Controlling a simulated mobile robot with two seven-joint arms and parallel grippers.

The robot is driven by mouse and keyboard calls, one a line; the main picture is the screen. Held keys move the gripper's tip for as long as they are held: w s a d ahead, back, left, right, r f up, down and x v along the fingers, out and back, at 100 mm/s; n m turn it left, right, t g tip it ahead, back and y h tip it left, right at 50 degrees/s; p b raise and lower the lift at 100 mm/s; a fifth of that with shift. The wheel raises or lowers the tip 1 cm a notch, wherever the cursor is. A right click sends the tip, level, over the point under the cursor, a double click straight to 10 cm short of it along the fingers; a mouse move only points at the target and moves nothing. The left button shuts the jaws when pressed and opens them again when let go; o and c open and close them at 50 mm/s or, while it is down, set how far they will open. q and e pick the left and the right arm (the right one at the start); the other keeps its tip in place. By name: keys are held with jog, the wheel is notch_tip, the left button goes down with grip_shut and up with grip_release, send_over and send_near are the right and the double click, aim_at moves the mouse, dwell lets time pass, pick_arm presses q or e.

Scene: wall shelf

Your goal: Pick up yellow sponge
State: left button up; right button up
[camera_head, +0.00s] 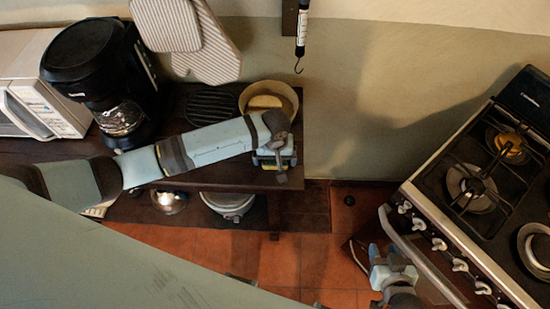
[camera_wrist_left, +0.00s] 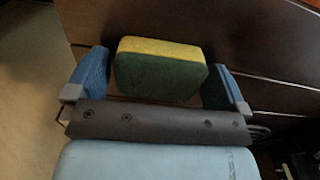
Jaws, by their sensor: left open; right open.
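The yellow sponge (camera_wrist_left: 160,68) shows in the left wrist view, with a yellow top layer and a dark green layer facing the camera. It sits between the two blue fingers of my left gripper (camera_wrist_left: 157,82), with a visible gap on each side. In the head view my left gripper (camera_head: 275,163) is over the right end of the dark wooden shelf and mostly hides the sponge. My right gripper (camera_head: 388,268) is open and empty at the lower right, in front of the stove and far from the sponge.
A round tan bowl (camera_head: 288,92) stands just behind my left gripper, next to a dark slatted rack (camera_head: 212,107). A black coffee maker (camera_head: 100,65) and a white microwave (camera_head: 38,90) are at left. A pot (camera_head: 229,203) sits below. The stove (camera_head: 480,190) is at right.

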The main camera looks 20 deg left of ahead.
pick_arm(q)
jog(key=c, duration=0.8)
jog(key=shift+r, duration=0.1)
notch_tip(320, 180, up, 20)
jog(key=shift+b, duration=0.3)
